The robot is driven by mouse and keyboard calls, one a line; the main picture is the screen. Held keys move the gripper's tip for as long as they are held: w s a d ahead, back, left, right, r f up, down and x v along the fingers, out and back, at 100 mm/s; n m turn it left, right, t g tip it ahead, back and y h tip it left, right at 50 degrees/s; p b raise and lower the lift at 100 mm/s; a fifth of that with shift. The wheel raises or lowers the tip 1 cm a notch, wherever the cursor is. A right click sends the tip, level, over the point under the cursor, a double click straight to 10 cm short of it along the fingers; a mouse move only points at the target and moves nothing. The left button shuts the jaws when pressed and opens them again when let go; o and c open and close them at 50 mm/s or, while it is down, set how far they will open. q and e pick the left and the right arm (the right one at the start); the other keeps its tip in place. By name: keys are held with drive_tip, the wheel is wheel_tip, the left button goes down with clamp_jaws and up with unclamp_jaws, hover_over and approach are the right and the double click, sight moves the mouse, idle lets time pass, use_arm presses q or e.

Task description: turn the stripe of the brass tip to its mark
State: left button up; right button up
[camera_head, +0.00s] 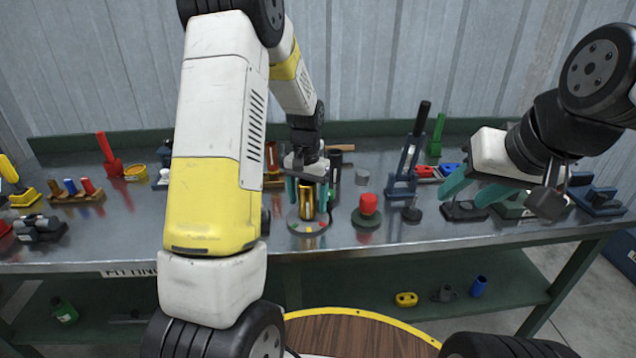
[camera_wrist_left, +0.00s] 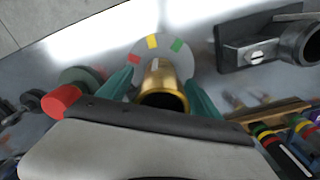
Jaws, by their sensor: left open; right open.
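The brass tip (camera_head: 306,200) stands upright on a round grey base (camera_head: 304,226) with coloured marks around its rim. In the left wrist view the brass tip (camera_wrist_left: 161,84) shows its dark open end, and red, yellow and green marks lie on the base (camera_wrist_left: 152,50) beyond it. My right gripper (camera_head: 475,188) is open and empty over the right part of the bench.
A red-topped knob (camera_head: 368,204) on a dark green base stands just right of the tip's base. A dark blue stand (camera_head: 405,168) is behind it. Several tools and parts line the metal bench (camera_head: 260,245). Its front middle is mostly bare.

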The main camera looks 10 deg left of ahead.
use_arm(q)
drive_tip(key=c, duration=1.6)
drive_tip(key=m, duration=1)
